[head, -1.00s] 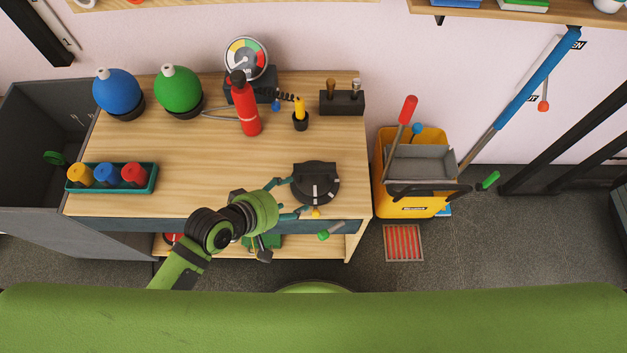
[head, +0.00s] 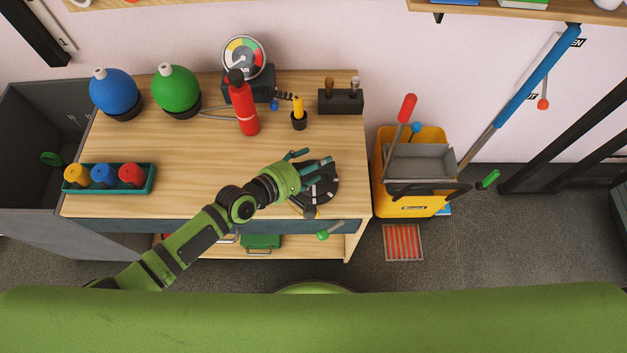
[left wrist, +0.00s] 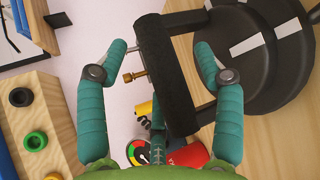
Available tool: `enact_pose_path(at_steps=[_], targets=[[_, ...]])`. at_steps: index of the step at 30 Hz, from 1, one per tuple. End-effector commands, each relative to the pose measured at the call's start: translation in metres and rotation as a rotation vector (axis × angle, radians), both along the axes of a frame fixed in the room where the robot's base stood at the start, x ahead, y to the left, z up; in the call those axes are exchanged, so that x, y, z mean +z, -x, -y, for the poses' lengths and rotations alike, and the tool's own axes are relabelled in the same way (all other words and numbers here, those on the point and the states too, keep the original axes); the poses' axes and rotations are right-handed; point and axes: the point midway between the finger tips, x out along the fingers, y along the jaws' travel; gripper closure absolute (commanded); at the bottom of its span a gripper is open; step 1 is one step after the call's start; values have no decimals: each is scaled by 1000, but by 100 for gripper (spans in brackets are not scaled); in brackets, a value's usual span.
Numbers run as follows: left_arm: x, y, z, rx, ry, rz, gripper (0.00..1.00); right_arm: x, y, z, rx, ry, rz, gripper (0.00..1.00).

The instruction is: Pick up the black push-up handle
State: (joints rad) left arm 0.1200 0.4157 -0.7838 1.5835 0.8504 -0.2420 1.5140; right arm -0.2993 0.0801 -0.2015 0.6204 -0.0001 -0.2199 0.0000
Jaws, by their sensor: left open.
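The black push-up handle (head: 326,188) stands on the wooden table near its front right. It has a round black base with light marks, partly hidden by my left gripper in the head view. In the left wrist view its thick black grip bar (left wrist: 166,78) runs between my fingers, and the round base (left wrist: 268,70) is at the upper right. My left gripper (head: 312,160) is over the handle, with its teal fingers open on either side of the bar. The fingers also show in the left wrist view (left wrist: 163,52). My right gripper is not in view.
A red extinguisher-like bottle (head: 243,108), a gauge (head: 243,60) and a black tool block (head: 341,101) stand farther back. A teal tray (head: 150,179) with colored knobs is at left. A yellow bucket (head: 407,205) stands on the floor right of the table. The middle of the table is clear.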

Motion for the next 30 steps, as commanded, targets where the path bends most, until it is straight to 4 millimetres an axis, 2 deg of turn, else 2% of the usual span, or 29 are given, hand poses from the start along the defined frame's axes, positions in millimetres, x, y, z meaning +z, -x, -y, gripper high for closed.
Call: enact_pose_path(at_steps=[8,11,12,13,14,26,30], targets=[[-2,-3,3,0,-2,1,32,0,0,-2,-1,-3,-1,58],[-2,-3,3,0,-2,1,68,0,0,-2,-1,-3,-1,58],[-2,-3,3,0,-2,1,84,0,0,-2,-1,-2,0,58],[-2,-3,3,0,-2,1,96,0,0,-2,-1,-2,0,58],[-2,-3,3,0,-2,1,100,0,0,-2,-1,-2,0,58],[4,-4,4,1,3,6,100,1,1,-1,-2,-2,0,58],[14,-3,4,0,6,7,100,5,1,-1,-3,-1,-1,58]])
